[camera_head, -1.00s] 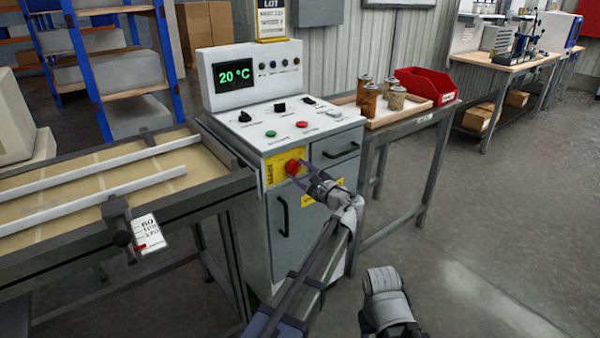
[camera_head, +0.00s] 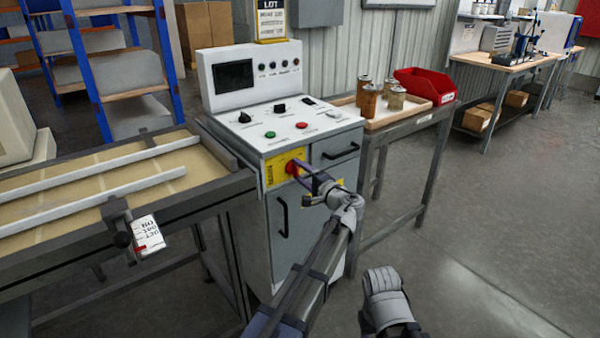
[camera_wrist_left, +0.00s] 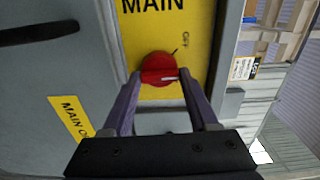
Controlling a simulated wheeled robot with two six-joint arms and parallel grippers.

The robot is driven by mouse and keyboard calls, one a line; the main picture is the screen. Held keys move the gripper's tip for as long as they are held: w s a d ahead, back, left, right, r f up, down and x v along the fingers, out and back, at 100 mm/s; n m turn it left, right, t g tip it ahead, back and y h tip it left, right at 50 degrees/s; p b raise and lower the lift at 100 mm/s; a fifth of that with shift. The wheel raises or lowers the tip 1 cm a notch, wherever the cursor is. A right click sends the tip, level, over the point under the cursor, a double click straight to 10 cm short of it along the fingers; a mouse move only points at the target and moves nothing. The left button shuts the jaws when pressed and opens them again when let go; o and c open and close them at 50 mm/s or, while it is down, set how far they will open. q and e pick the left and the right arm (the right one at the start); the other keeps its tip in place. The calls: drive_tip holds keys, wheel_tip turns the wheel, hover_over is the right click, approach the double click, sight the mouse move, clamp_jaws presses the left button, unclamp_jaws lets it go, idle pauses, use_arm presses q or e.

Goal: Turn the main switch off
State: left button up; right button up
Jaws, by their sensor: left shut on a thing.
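The main switch is a round red knob (camera_head: 293,168) on a yellow plate (camera_head: 272,177) on the front of the grey control cabinet. In the left wrist view the knob (camera_wrist_left: 157,66) sits under the word MAIN, with a small mark to its upper right and a pale line on its face. My left gripper (camera_head: 297,169) is shut on the knob, one purple finger on each side of it. The display (camera_head: 233,74) on top of the cabinet is dark. Part of my right arm shows at the lower right; its gripper is out of view.
A conveyor table (camera_head: 215,190) stands left of the cabinet. A side table at the right carries a wooden tray (camera_head: 412,106) with several filter cartridges and a red bin (camera_head: 425,85). A drawer handle is right of the knob. The floor at the right is clear.

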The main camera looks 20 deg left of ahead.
use_arm(q)
drive_tip(key=n, duration=0.4)
drive_tip(key=shift+s, duration=0.1)
drive_tip(key=shift+n, duration=2.2)
drive_tip(key=o, duration=1.3)
drive_tip(key=shift+r, duration=0.1)
drive_tip(key=shift+o, duration=0.2)
drive_tip(key=v, duration=0.7)
drive_tip(key=shift+s+d, duration=0.25)
drive_tip(key=shift+d, duration=0.05)
